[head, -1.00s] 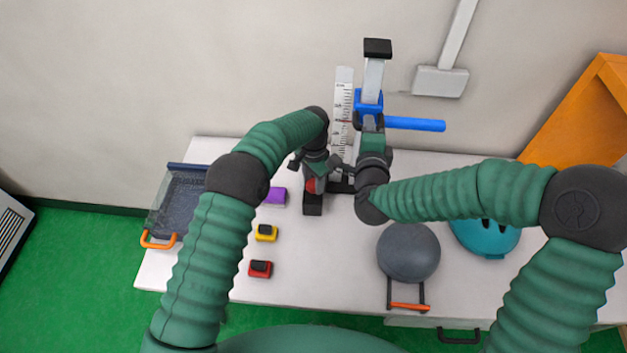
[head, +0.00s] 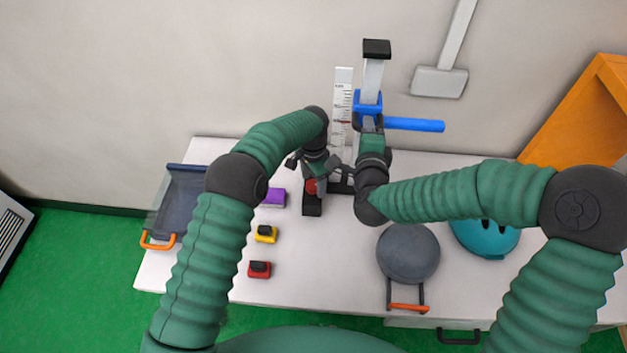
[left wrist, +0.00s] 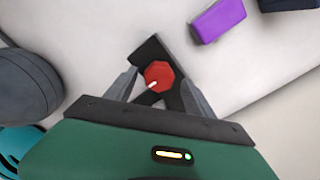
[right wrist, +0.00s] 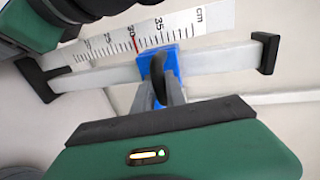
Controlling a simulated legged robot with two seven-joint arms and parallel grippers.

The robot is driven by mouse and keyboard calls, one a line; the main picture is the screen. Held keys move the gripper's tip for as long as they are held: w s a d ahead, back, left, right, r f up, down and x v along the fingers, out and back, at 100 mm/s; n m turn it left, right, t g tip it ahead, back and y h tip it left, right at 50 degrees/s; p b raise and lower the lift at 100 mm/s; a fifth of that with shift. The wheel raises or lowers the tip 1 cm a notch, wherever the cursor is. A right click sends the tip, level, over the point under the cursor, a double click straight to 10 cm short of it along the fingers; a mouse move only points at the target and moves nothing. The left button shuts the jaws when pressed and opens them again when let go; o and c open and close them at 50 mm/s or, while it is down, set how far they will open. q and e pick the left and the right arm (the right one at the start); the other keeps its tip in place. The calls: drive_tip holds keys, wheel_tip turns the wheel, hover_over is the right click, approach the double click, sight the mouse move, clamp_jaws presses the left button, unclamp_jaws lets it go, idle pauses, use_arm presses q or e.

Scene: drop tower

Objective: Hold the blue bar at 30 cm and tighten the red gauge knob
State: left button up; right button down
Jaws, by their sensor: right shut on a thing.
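The blue bar (head: 415,125) sticks out to the right from a blue carriage on the upright grey post in the head view. My right gripper (head: 370,124) is shut on the blue part, which also shows in the right wrist view (right wrist: 172,62). There the carriage lies beside the scale (right wrist: 185,24), close to the red line at 30, on the 35 side; the angle leaves the exact reading unclear. The red gauge knob (left wrist: 158,75) sits on a dark base low by the post. My left gripper (left wrist: 158,92) is open, with one finger on each side of the knob; contact is unclear.
Purple (head: 274,197), yellow (head: 266,233) and red (head: 260,269) blocks lie on the white table left of the post. A dark tray (head: 182,200) stands at the left edge. A grey domed object (head: 408,254) and a teal one (head: 485,238) are at right.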

sight(313, 183)
drive_tip(key=c, duration=1.4)
unclamp_jaws()
use_arm(q)
wheel_tip(313, 183, up, 12)
use_arm(e)
drive_tip(key=shift+o, duration=0.2)
use_arm(q)
drive_tip(key=shift+f, duration=0.1)
